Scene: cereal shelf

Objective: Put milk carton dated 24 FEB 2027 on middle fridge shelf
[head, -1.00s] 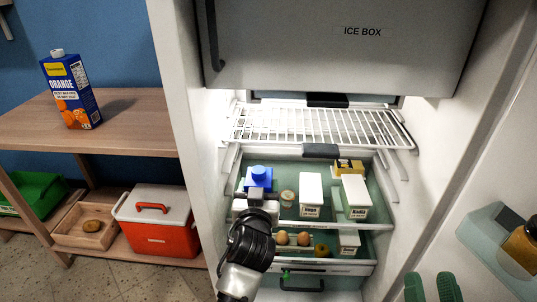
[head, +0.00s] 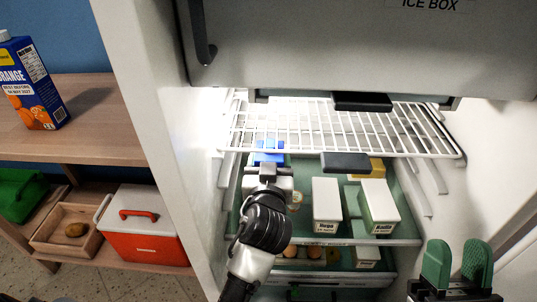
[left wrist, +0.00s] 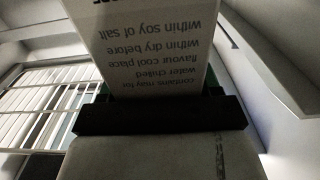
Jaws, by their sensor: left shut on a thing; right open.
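My left gripper (head: 268,170) is shut on a carton with a blue top (head: 268,157), held upright inside the fridge at the left. In the head view the blue top overlaps the front edge of the white wire shelf (head: 330,145); I cannot tell whether it is under or in front of it. In the left wrist view the held carton (left wrist: 150,40) shows a pale face with upside-down text about contents and storage. No date is readable on it. My right gripper (head: 455,268) is open and empty, with green fingers, at the lower right outside the fridge.
The wire shelf is bare. Below it are two white-and-green cartons (head: 326,200) (head: 379,205), a yellow item (head: 375,172), and eggs. The ice box door (head: 330,50) is above. At left, an orange juice carton (head: 32,85) stands on a wooden shelf over a red cooler (head: 145,235).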

